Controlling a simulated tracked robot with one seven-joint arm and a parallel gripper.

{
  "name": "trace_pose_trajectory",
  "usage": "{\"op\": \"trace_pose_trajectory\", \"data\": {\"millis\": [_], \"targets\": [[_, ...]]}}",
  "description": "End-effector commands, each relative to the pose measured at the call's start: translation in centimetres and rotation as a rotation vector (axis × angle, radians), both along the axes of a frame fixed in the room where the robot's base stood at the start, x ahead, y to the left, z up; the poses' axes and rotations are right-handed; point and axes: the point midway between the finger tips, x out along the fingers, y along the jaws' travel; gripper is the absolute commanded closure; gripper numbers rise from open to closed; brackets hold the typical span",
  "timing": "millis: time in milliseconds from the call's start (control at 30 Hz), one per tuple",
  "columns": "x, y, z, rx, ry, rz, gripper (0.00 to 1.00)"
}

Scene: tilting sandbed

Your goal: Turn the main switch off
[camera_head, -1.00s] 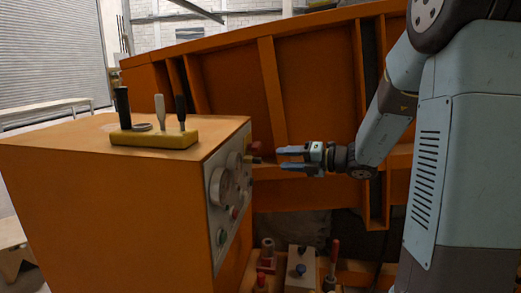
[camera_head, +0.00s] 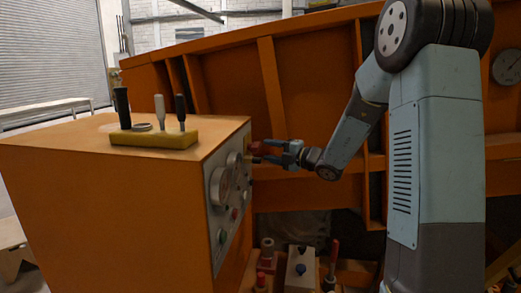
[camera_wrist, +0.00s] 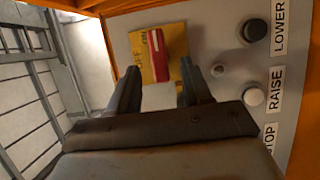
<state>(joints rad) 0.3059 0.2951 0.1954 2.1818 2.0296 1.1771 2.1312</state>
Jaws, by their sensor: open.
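The main switch shows in the wrist view as a red handle (camera_wrist: 158,55) on a yellow plate (camera_wrist: 146,68) with partly readable lettering that looks like "OFF". The plate sits on the grey control panel (camera_wrist: 205,45). My gripper (camera_wrist: 155,85) is open, its two fingers pointing at the panel, with the red handle ahead of the gap between them. In the head view my gripper (camera_head: 268,152) is at the panel's upper far edge, and the red handle (camera_head: 256,148) shows at its fingertips. I cannot tell whether the fingers touch the handle.
The orange cabinet (camera_head: 110,210) carries a yellow tool block (camera_head: 150,139) with upright tools. More levers (camera_head: 300,268) stand low beyond the panel. The orange sandbed (camera_head: 230,90) rises behind.

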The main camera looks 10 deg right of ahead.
Motion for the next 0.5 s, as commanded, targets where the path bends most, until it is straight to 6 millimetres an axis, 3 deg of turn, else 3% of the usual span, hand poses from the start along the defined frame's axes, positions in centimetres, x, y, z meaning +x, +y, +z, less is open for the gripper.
{"op": "trace_pose_trajectory", "data": {"millis": [200,500], "targets": [[2.0,2.5,0.0,0.000,-0.001,0.003,0.51],[3.0,3.6,0.0,0.000,0.000,0.001,0.51]]}}
